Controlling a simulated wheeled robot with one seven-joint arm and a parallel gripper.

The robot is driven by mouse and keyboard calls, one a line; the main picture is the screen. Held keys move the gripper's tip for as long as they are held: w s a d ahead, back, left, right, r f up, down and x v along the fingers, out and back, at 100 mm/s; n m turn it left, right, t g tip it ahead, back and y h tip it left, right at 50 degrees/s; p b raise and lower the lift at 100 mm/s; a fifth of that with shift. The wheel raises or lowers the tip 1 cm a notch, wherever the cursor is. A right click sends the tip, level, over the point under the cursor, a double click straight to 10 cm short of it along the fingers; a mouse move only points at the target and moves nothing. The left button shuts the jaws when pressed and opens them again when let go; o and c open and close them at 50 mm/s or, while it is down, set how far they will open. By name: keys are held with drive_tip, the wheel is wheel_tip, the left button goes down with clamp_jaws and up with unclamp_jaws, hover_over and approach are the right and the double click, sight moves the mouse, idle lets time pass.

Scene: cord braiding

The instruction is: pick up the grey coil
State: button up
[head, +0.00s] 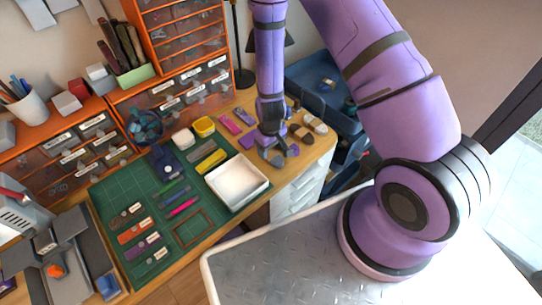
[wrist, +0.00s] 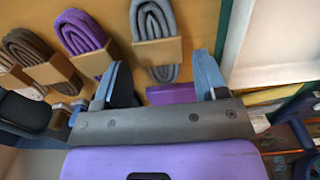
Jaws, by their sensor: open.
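The grey coil (wrist: 157,18) lies on the wooden table top at the top middle of the wrist view, with a tan band (wrist: 158,51) around its middle. My gripper (wrist: 160,62) is open and empty. Its two blue-grey fingers stand apart, and the coil's near end shows in the gap between the tips. I cannot tell how far above the coil the fingers are. In the head view my gripper (head: 271,153) is low over the right end of the table, and it partly hides the coils there.
A purple coil (wrist: 80,34) lies close left of the grey one, with brown coils (wrist: 32,48) beyond it. A purple block (wrist: 172,94) lies near the fingers. A white tray (head: 238,181) stands left of my gripper in the head view, on a green mat (head: 117,191).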

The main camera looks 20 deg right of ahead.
sight(271, 154)
drive_tip(key=shift+f, duration=1.55)
drive_tip(key=c, duration=0.8)
drive_tip(key=shift+o, duration=0.2)
drive_tip(key=shift+r, duration=0.1)
